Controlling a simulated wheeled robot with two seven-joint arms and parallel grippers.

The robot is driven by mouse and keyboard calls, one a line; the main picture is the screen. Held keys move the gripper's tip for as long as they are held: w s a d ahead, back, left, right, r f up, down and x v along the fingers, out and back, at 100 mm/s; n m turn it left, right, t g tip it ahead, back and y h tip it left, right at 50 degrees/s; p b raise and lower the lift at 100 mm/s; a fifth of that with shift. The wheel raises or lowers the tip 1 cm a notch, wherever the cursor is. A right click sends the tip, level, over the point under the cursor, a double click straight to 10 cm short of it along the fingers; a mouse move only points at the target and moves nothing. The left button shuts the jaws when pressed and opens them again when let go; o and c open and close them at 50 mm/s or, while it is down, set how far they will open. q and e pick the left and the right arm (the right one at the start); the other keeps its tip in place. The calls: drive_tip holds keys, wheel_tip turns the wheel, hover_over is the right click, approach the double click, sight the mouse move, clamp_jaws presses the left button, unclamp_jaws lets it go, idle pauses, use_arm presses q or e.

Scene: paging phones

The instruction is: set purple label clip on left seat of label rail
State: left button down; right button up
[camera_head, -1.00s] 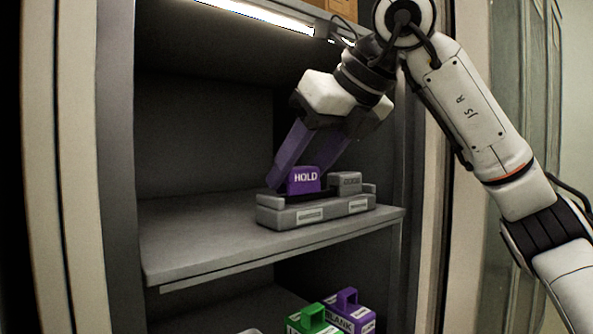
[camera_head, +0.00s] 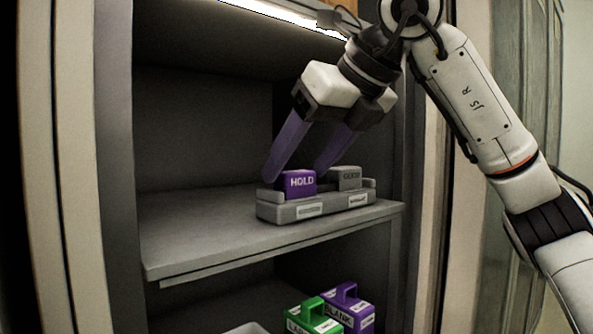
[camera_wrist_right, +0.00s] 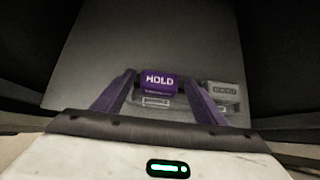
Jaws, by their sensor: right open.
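The purple label clip (camera_head: 300,184), marked HOLD, sits upright on the left seat of the grey label rail (camera_head: 291,213). It also shows in the right wrist view (camera_wrist_right: 159,82), between and ahead of the fingertips. A grey clip (camera_head: 346,178) fills the right seat. My right gripper (camera_head: 294,172) is open, its purple fingers spread on either side of the purple clip, with a gap visible and nothing held. My left gripper is not in view.
The rail stands on a grey shelf (camera_head: 200,241) inside a cabinet, near the shelf's right side. The shelf left of the rail is clear. Below are a green box (camera_head: 314,317) and a purple box (camera_head: 347,304). A light strip (camera_head: 285,17) runs above.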

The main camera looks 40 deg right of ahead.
drive_tip(key=p+v, duration=0.1)
drive_tip(key=v, duration=0.9)
